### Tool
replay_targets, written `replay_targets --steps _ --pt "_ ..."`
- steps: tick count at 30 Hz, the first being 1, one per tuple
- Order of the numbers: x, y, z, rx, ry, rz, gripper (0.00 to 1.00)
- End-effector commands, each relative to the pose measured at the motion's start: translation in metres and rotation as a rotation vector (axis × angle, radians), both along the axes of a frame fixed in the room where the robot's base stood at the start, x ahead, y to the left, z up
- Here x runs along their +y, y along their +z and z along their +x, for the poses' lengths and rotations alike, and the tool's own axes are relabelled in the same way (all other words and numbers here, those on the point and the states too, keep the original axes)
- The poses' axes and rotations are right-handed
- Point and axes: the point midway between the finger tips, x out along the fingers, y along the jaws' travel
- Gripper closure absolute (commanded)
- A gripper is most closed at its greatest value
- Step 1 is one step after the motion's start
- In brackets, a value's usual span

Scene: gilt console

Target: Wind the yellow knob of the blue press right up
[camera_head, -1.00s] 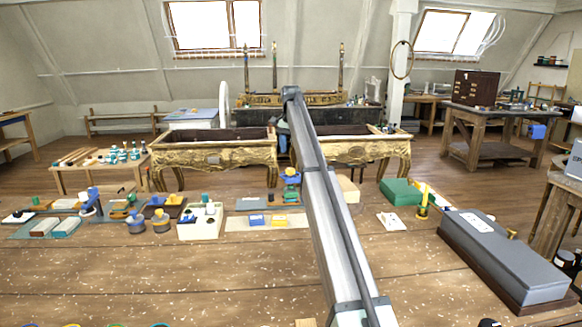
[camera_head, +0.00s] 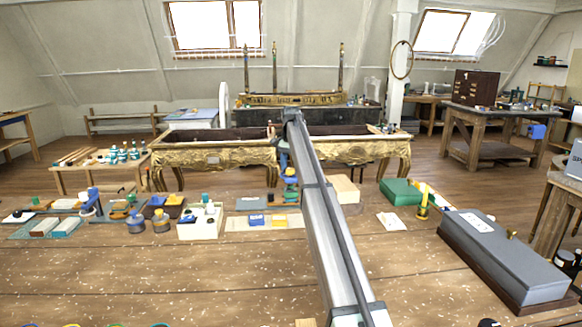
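A small blue thing (camera_head: 290,188) with yellow and green parts stands on the bench just left of my arm. It looks like the blue press, but it is small and partly covered, so its yellow knob cannot be made out clearly. My arm rises from the bottom edge and bends at the top, and its far part comes down behind the link, close above this blue thing. My gripper's fingers cannot be made out, so I cannot tell whether they touch the knob.
A cream box (camera_head: 200,222) and blue and yellow blocks lie left of my arm. A tan block (camera_head: 344,190), a green box (camera_head: 401,192), a yellow upright piece (camera_head: 423,205) and a long grey case (camera_head: 502,258) are to the right.

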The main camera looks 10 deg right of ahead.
Motion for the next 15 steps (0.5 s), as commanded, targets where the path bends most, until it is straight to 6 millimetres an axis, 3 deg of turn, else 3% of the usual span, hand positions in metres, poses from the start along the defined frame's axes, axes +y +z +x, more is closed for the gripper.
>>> replay_targets --steps 2,15 --pt "0.0000 0.0001 0.0000 0.000 0.000 0.000 0.48" --pt "-0.0002 0.0002 -0.0001 0.000 0.000 0.000 0.90"
